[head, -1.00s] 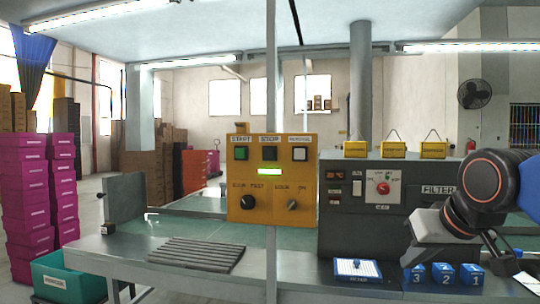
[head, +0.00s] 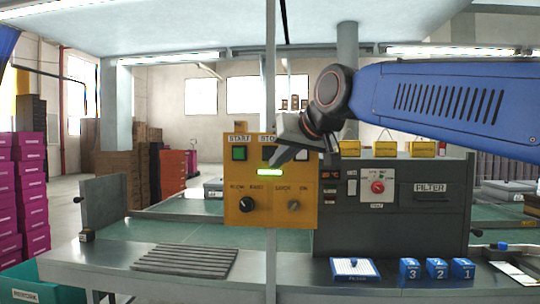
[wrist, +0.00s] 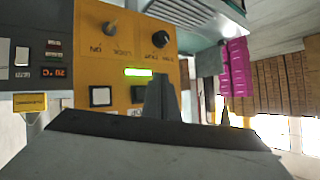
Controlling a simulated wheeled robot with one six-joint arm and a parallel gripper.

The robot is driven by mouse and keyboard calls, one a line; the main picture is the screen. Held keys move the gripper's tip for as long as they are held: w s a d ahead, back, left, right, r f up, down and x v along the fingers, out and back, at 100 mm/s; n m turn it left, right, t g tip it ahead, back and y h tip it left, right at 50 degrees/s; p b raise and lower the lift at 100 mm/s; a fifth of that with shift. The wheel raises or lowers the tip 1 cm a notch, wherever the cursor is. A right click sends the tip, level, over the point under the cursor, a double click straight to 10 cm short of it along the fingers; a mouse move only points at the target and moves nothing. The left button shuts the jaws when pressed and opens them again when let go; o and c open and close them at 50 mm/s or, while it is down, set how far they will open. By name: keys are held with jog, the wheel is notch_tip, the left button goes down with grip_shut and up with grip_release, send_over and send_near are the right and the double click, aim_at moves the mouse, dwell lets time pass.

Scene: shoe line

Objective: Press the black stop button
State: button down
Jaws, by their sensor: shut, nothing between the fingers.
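In the wrist view, which is upside down, the black button (wrist: 137,94) shows between the white button (wrist: 100,95) and my finger. In the wrist view the gripper tip (wrist: 160,82) appears just right of the black button. I cannot tell whether it touches the box.
The green start button (head: 239,153) is left of the stop button. A lit green display (head: 269,172) and two knobs sit below. A grey machine (head: 400,220) with yellow tags stands to the right. A blue-edged tray (head: 354,268) and numbered blue blocks (head: 437,269) line the table's front.

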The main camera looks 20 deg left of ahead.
aim_at(271, 151)
jog(key=a, duration=0.1)
jog(key=a+r, duration=0.1)
jog(key=a, duration=0.1)
jog(key=shift+s+r+y, duration=0.2)
jog(key=shift+y, duration=0.1)
jog(key=shift+w, duration=0.1)
jog(key=shift+w+a, duration=0.35)
jog(key=shift+w, duration=1.05)
jog(key=shift+w+a, duration=0.3)
jog(key=shift+w, duration=1.1)
jog(key=shift+w+a, duration=0.35)
jog(key=shift+w, duration=1.05)
jog(key=shift+w+a, duration=0.2)
jog(key=shift+w, duration=0.75)
jog(key=shift+s, duration=0.1)
jog(key=shift+s+d, duration=0.25)
jog(key=shift+s, duration=0.6)
jog(key=shift+s, duration=0.15)
jog(key=shift+s+d, duration=0.2)
jog(key=shift+s, duration=0.55)
jog(key=shift+s+d, duration=0.15)
jog(key=shift+s, duration=0.65)
jog(key=shift+s+d, duration=0.2)
jog(key=shift+s, duration=0.55)
